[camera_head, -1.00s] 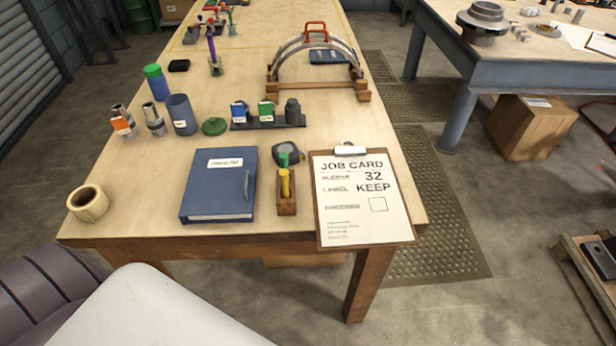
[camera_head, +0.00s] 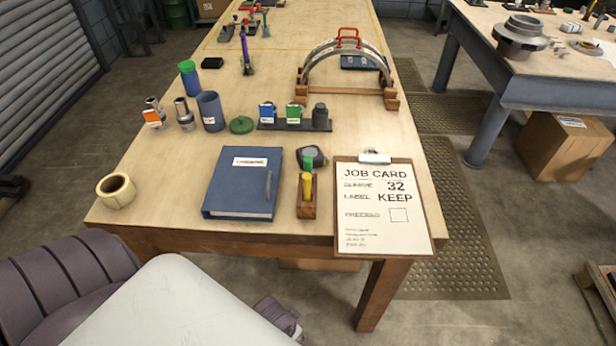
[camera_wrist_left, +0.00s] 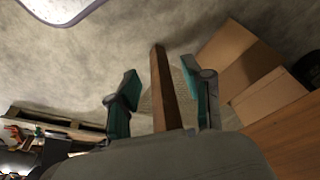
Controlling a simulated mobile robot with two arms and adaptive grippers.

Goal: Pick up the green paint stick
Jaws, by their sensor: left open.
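The green paint stick (camera_head: 309,159) stands in a small wooden holder (camera_head: 306,212) near the front edge of the workbench, behind a yellow stick (camera_head: 306,187) in the same holder. Only its upper part shows in the head view. My left gripper (camera_wrist_left: 160,82) is open in the left wrist view. Its two teal-padded fingers are apart, and a wooden table leg (camera_wrist_left: 162,100) shows beyond them. The paint stick is not visible in that view. Neither gripper shows in the head view.
On the bench (camera_head: 165,190), a blue binder (camera_head: 240,185) lies left of the holder and a job-card clipboard (camera_head: 382,210) right of it. A tape measure (camera_head: 312,153) sits close behind. A tape roll (camera_head: 116,190) is at the left edge. Cardboard boxes (camera_wrist_left: 240,65) lie below.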

